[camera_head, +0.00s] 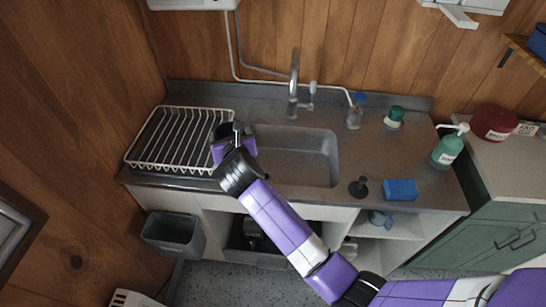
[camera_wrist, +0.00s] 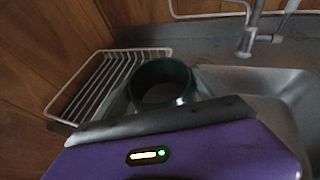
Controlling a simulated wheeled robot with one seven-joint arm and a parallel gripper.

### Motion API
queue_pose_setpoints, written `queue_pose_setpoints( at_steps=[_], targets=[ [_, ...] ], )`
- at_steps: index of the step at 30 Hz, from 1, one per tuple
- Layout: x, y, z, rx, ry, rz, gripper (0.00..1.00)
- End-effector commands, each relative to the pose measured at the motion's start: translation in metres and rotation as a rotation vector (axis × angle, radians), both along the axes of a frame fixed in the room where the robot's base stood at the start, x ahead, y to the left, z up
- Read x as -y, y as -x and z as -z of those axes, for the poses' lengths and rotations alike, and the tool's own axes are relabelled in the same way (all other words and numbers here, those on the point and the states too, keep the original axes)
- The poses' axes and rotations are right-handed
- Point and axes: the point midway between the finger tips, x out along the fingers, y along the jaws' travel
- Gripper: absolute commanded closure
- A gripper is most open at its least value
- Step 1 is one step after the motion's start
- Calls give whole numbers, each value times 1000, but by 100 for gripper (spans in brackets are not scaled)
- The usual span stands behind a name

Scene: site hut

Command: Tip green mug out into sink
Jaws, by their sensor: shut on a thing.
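The green mug (camera_wrist: 162,72) is dark green and shows in the wrist view just beyond the dark edge of my gripper (camera_wrist: 160,122). Its round mouth faces up toward the camera, and what is inside is too dim to tell. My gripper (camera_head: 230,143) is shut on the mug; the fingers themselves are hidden. In the head view the mug is hidden behind my gripper and wrist. My gripper is over the left edge of the sink (camera_head: 315,163), beside the dish rack. The sink basin lies to the right of the mug in the wrist view (camera_wrist: 288,95).
A white wire dish rack (camera_head: 165,140) stands left of the sink. The tap (camera_head: 293,85) rises behind it. A black plunger-like thing (camera_head: 358,188), a blue sponge (camera_head: 401,190), a clear bottle (camera_head: 355,112) and a green soap bottle (camera_head: 446,150) stand to the right. The basin looks empty.

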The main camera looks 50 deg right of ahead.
Motion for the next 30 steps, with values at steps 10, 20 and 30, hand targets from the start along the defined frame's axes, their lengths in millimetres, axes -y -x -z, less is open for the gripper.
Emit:
queue_pose_setpoints(
  at_steps=[10,20,30],
  targets=[
    [10,6,-7,58,-93,1,88],
    [28,17,16,165,-272,3,88],
    [49,29,53,274,-464,2,88]
  ],
)
